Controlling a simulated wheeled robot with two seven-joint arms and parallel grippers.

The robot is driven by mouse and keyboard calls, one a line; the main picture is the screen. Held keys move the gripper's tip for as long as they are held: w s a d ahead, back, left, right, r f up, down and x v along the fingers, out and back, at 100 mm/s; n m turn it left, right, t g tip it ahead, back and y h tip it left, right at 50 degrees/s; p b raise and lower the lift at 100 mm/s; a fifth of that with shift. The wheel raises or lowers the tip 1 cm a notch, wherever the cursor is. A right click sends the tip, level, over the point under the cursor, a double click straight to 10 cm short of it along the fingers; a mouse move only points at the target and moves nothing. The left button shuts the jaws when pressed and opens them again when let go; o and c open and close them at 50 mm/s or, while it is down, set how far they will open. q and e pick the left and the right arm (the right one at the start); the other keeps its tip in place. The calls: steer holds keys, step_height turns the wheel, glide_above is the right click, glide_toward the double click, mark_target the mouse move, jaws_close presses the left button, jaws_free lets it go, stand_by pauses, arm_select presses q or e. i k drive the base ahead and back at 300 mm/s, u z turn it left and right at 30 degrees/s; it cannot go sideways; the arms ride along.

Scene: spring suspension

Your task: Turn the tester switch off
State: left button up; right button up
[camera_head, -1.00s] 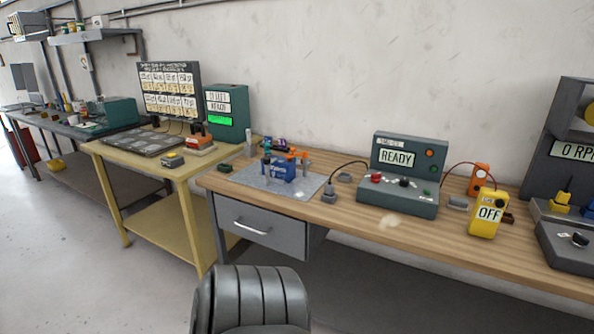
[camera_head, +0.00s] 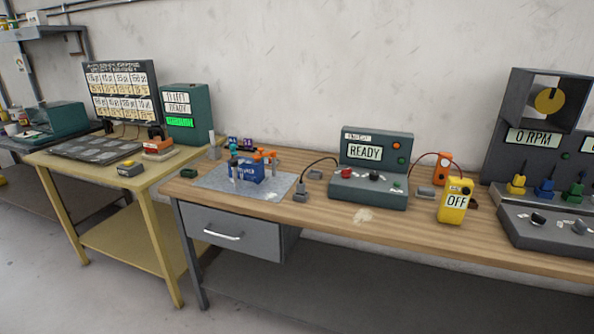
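A green console (camera_head: 368,200) with a READY display stands in the middle of the wooden bench. On its sloped front are a red button (camera_head: 346,173), a dark knob (camera_head: 374,175) and a green button. A yellow handheld meter (camera_head: 455,201) to its right reads OFF. A grey machine (camera_head: 548,219) at the far right reads 0 RPM and has dark and grey knobs on its front. The frames do not make clear which of these is the tester. The setting of the small knobs is too small to tell. Neither of my grippers is in view.
The wooden bench (camera_head: 400,225) has a drawer at its left. A grey mat (camera_head: 215,181) holds a blue tool holder (camera_head: 249,171). An orange device (camera_head: 444,164) stands behind the yellow meter. A yellow table (camera_head: 62,160) with a green box (camera_head: 185,115) stands at left. The bench's front strip is mostly clear.

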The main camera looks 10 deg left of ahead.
mark_target(345, 173)
steer(key=u, duration=0.05)
steer(key=k, duration=0.65)
steer(key=z, duration=0.4)
steer(key=i, duration=1.1)
steer(key=z, duration=0.55)
